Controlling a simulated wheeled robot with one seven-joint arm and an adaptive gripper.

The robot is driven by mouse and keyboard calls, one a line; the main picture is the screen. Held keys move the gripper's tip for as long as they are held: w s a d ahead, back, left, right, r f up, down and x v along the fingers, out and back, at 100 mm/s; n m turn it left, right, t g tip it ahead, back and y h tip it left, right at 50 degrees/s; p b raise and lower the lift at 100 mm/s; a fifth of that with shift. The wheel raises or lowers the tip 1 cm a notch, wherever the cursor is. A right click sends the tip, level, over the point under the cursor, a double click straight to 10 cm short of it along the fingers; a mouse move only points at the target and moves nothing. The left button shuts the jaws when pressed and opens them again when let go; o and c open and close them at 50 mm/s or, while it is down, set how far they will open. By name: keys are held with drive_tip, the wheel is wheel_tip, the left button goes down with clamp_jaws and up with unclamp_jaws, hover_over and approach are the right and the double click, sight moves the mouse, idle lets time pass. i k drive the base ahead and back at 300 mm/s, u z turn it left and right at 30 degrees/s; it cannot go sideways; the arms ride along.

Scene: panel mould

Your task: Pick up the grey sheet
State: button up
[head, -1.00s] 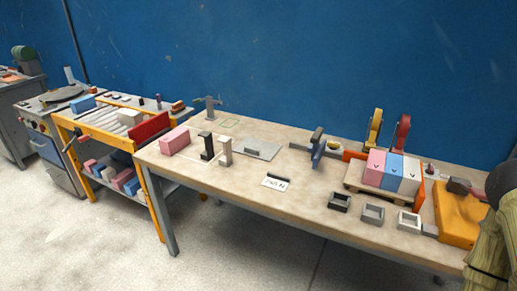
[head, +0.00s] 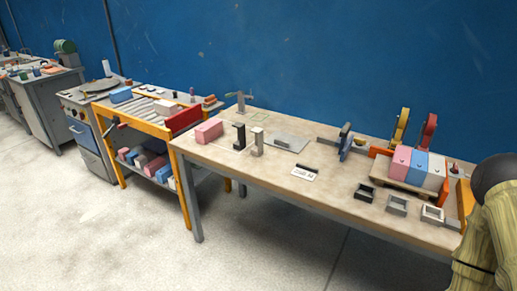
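A flat grey sheet (head: 289,143) lies on the long workbench (head: 235,165), toward its back and left of the middle. A small raised grey piece shows on its front left part. The light grey upright block (head: 257,142) and the black upright bracket (head: 239,137) stand just left of it. My gripper is not in the head view.
A pink block (head: 208,131) stands at the bench's left end. A white card (head: 305,173) lies in front of the sheet. Pink, blue and white blocks (head: 420,168) stand at right. A person (head: 488,225) is at the right edge. The floor (head: 110,235) in front is clear.

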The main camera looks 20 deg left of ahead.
sight(287, 139)
drive_tip(key=u, duration=0.45)
drive_tip(key=k, duration=1)
drive_tip(key=u, duration=1.35)
drive_tip(key=i, duration=1.7)
drive_tip(key=z, duration=0.95)
drive_tip(key=i, duration=0.55)
drive_tip(key=z, duration=0.55)
